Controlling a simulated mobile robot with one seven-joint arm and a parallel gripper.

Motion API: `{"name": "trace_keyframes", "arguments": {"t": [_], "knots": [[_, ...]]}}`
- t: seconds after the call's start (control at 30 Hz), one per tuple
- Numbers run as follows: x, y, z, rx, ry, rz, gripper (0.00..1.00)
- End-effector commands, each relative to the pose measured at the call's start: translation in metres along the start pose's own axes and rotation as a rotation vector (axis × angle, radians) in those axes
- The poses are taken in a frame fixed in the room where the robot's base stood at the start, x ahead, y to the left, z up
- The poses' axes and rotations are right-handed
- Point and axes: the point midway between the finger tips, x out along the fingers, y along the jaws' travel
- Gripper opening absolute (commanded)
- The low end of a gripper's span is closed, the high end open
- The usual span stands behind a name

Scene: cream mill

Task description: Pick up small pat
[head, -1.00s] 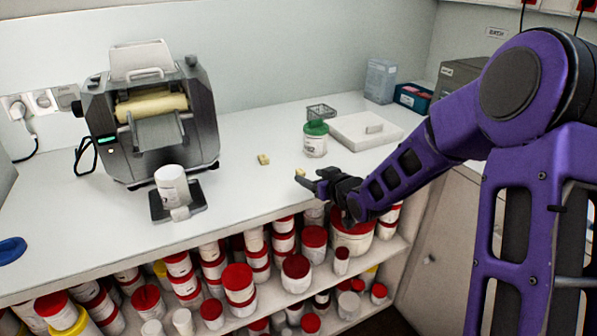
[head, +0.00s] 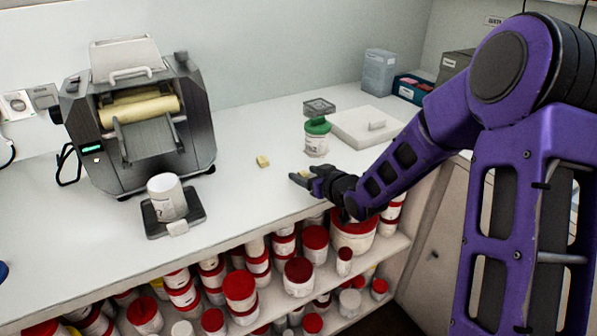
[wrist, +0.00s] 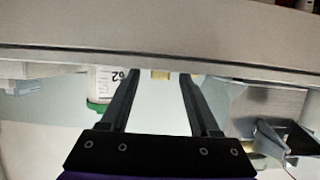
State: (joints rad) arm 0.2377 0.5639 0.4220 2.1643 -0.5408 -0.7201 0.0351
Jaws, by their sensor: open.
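A small pale-yellow pat (head: 303,174) lies on the white counter near its front edge, partly hidden by my gripper in the head view. In the wrist view the same yellow block (wrist: 160,74) shows between the tips of the two fingers, low at the counter surface. My gripper (head: 300,177) is open, low over the counter, with its fingers on either side of the pat; I cannot tell whether they touch it. A second yellow pat (head: 262,161) lies on the counter to the left and farther back, clear of the gripper.
A green-lidded jar (head: 317,140) stands behind the gripper, beside a white slab (head: 360,128). The roller mill (head: 140,120) stands at left, with a white tub (head: 167,197) on a scale (head: 190,212) before it. Several red-lidded tubs fill the shelf below.

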Motion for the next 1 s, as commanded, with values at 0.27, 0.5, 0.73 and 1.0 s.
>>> {"name": "trace_keyframes", "arguments": {"t": [0.27,0.5,0.73,1.0], "knots": [[-0.0004,0.0004,0.0004,0.000,0.000,0.000,0.57],[-0.0003,0.0003,0.0003,0.000,0.000,0.000,0.14],[-0.0003,0.0002,0.0002,0.000,0.000,0.000,0.00],[-0.0021,0.0004,-0.0051,-0.001,0.001,0.001,0.00]]}}
